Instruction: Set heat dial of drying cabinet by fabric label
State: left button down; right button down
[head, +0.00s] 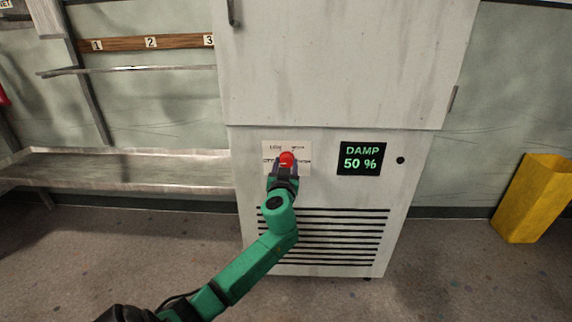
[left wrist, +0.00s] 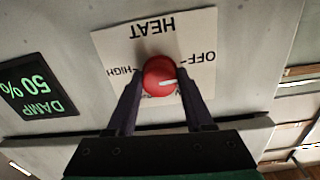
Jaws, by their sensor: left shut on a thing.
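The drying cabinet (head: 340,75) is pale grey and stands upright in the head view. Its red round heat dial (head: 287,158) sits on a cream label plate on the lower front. In the left wrist view the dial (left wrist: 159,77) shows a white pointer line towards the right of the picture, roughly the OFF side. The plate (left wrist: 113,45) reads HEAT, OFF and HIGH upside down there; lettering below the dial is mostly hidden. My left gripper (head: 285,168) is shut on the dial, one dark finger on each side. My right gripper is out of view.
A black display (head: 361,159) reads DAMP 50 % right of the dial. A small black knob (head: 400,160) is beside it, with vent slots (head: 330,240) below. A metal bench (head: 120,170) stands left, under a numbered wooden rail (head: 130,43). A yellow bin (head: 535,195) stands right.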

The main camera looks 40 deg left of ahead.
pick_arm(q)
jog(key=shift+m, duration=0.8)
jog(key=m+p, duration=0.2)
jog(key=m, duration=0.3)
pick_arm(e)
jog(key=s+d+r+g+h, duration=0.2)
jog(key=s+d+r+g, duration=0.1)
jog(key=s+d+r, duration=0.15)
pick_arm(q)
jog(key=m+p, duration=0.3)
jog(key=m, duration=0.5)
jog(key=shift+r+g+p, duration=0.15)
jog(key=shift+g+p, duration=0.15)
jog(key=shift+p, duration=0.1)
jog(key=m+p, duration=0.3)
jog(key=m, duration=0.4)
jog(key=shift+d+m+y+p, duration=0.1)
jog(key=shift+m+y+p, duration=0.2)
jog(key=shift+m+p, duration=1.05)
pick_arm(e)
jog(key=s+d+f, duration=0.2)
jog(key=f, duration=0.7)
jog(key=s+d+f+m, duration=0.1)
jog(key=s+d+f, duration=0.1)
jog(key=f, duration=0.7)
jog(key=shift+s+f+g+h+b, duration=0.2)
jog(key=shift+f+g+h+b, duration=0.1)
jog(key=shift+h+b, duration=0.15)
pick_arm(q)
jog(key=shift+m, duration=0.45)
